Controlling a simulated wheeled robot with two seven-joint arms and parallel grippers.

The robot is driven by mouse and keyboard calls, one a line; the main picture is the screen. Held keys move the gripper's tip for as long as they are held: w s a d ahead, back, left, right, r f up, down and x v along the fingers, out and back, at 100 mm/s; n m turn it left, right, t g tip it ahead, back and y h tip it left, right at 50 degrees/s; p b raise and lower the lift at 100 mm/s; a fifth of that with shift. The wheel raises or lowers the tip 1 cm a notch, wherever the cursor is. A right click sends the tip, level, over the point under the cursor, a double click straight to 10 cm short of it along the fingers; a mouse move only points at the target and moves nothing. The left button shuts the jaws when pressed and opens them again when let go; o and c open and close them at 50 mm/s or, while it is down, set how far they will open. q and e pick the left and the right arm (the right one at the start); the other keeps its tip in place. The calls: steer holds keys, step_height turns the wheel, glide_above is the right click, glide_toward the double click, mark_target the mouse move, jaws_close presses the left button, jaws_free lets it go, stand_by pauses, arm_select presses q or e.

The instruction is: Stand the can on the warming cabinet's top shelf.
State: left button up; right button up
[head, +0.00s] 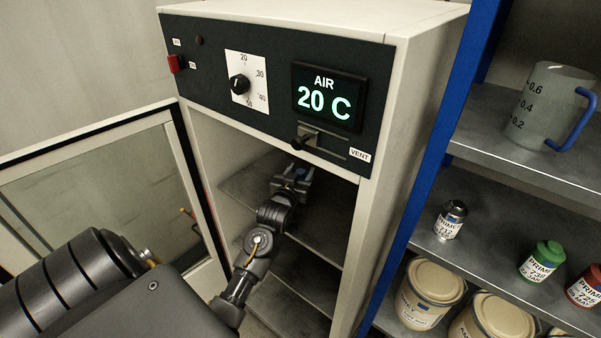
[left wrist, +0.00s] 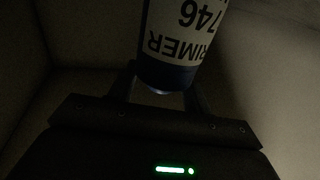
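The warming cabinet (head: 402,75) stands open in the head view, its panel reading 20 C. Its top shelf (head: 325,225) is a dark grey plate. My left gripper (head: 291,178) is inside the opening, over the top shelf. In the left wrist view a can (left wrist: 180,45) with a white PRIMER 746 label and a blue end sits between the fingers, which appear to meet its sides. In the head view only a small blue part of the can (head: 300,172) shows. Whether its base touches the shelf is hidden. My right gripper is out of view.
The cabinet's glazed door (head: 95,190) is swung open to the left. A vent slider (head: 305,138) sits just above the opening. A lower shelf (head: 280,305) is below. On the right, a blue-framed rack (head: 440,135) holds a jug (head: 545,105), small cans and larger tins.

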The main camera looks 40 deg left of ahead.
arm_select(q)
steer(key=shift+r, duration=0.1)
steer(key=shift+s+d, duration=0.1)
steer(key=shift+s, duration=0.15)
steer(key=b+v, duration=0.3)
steer(key=v, duration=0.8)
steer(key=shift+s+b, duration=0.2)
steer(key=shift+b, duration=0.1)
steer(key=shift+d, duration=0.1)
